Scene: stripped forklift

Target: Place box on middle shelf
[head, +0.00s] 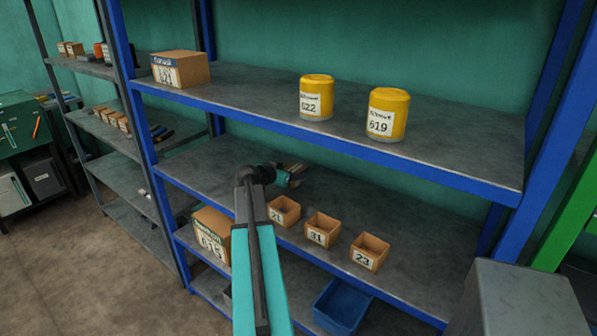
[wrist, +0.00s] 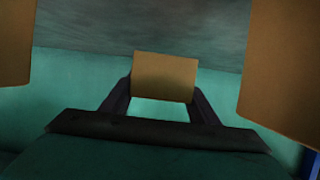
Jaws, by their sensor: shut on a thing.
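My gripper (head: 292,174) is over the middle shelf (head: 330,205), behind a row of small open boxes. In the wrist view its dark fingers (wrist: 160,105) are shut on a plain tan box (wrist: 165,77). Little of the held box can be made out in the head view, and I cannot tell whether it touches the shelf. The small open boxes marked 31 (head: 322,229) and 23 (head: 369,252), and one with an unclear label (head: 284,211), stand along the front edge. A larger labelled carton (head: 212,234) stands left of my arm, partly hidden by it.
The upper shelf (head: 440,150) holds a carton (head: 180,69) and yellow canisters marked 622 (head: 316,97) and 619 (head: 387,114). A blue bin (head: 341,306) sits below. Large tan surfaces flank the wrist view. The middle shelf's right part is clear.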

